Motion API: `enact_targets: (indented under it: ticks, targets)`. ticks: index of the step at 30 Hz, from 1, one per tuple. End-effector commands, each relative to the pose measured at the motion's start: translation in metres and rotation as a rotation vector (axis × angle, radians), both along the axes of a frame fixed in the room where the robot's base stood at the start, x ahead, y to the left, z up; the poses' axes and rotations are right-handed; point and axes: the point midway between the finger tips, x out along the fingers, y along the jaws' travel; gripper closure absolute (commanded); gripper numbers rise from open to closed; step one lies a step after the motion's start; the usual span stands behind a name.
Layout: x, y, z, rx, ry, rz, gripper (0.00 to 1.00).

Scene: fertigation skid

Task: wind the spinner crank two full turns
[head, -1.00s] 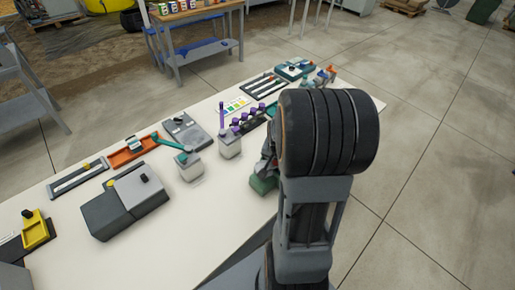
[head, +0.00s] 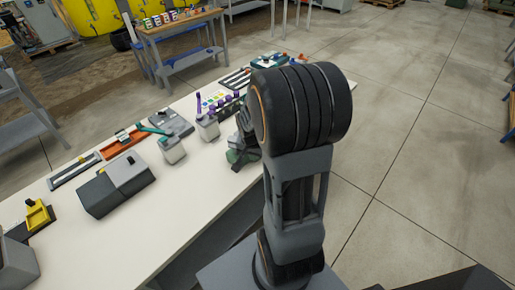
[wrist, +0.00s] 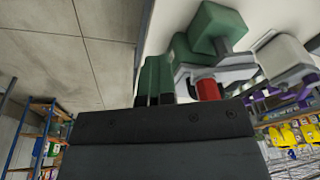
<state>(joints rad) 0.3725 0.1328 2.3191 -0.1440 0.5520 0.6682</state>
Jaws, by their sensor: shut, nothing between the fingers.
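A green and grey device with a red cylindrical knob (wrist: 207,90) shows close up in the wrist view; it looks like the spinner crank, but I cannot be sure. Its green block (wrist: 216,28) sits beyond a grey plate. In the head view a green part (head: 237,157) shows at the table's near edge, partly hidden by my arm. My gripper (wrist: 154,78) is shut and empty, its narrow green fingers beside the device, left of the red knob in the wrist view. I cannot tell whether they touch it.
The table front is bare. Open floor (head: 420,170) lies to the right.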

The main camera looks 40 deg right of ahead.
Motion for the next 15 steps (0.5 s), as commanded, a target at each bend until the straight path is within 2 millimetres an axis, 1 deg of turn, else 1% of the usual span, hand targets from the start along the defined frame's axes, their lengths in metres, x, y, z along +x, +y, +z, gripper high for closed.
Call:
enact_targets:
  ticks: [1, 3, 5, 9, 15]
  targets:
    - [0.013, 0.006, -0.005, 0.000, 0.012, 0.010, 1.00]
    - [0.024, 0.013, -0.008, 0.000, 0.022, 0.012, 1.00]
    - [0.029, 0.018, -0.008, 0.000, 0.024, 0.013, 1.00]
    - [0.028, 0.026, -0.003, 0.001, 0.018, 0.012, 1.00]
    - [0.028, 0.027, -0.001, 0.002, 0.016, 0.001, 1.00]
